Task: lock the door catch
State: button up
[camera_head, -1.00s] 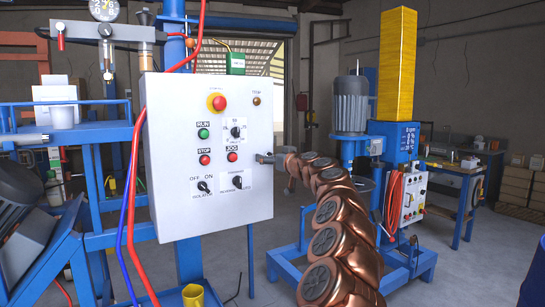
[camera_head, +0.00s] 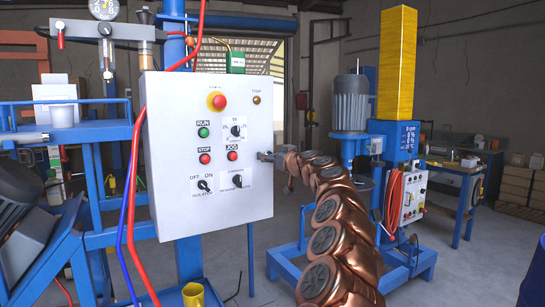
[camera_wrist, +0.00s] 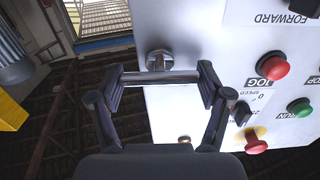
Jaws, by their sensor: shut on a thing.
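The white control cabinet (camera_head: 215,210) stands in front with its door face toward me. My gripper (camera_head: 268,157) is at its right edge, and it hides the catch in the head view. In the wrist view the door catch shows as a round metal boss (camera_wrist: 159,59) on the cabinet's edge, with a straight metal bar (camera_wrist: 160,78) across it. My gripper's two fingers (camera_wrist: 160,84) are spread to the bar's width and touch its two ends, one on each side. The bar lies level in the wrist view.
The cabinet face carries a red emergency stop (camera_head: 217,102), several push buttons and rotary switches. Red and blue hoses (camera_head: 130,210) run down its left side. The blue mixer (camera_head: 393,145) stands behind my arm at right. Open floor lies between them.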

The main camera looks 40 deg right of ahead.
jog(key=m, duration=0.4)
jog(key=shift+d+r+m, duration=0.1)
jog(key=shift+m, duration=0.2)
jog(key=m+p, duration=0.1)
jog(key=m, duration=0.3)
jog(key=shift+d+m+p, duration=0.1)
jog(key=shift+m+p, duration=0.25)
jog(key=shift+m, duration=0.05)
jog(key=m+p, duration=0.2)
jog(key=m, duration=0.3)
jog(key=shift+p, duration=0.4)
jog(key=shift+d+f+m+p, duration=0.15)
jog(key=shift+m+p, duration=0.35)
jog(key=shift+m, duration=0.35)
jog(key=shift+a+f+m+p, duration=0.15)
jog(key=shift+m+p, duration=0.3)
jog(key=shift+m, duration=0.4)
jog(key=shift+d, duration=0.1)
jog(key=o, duration=1.1)
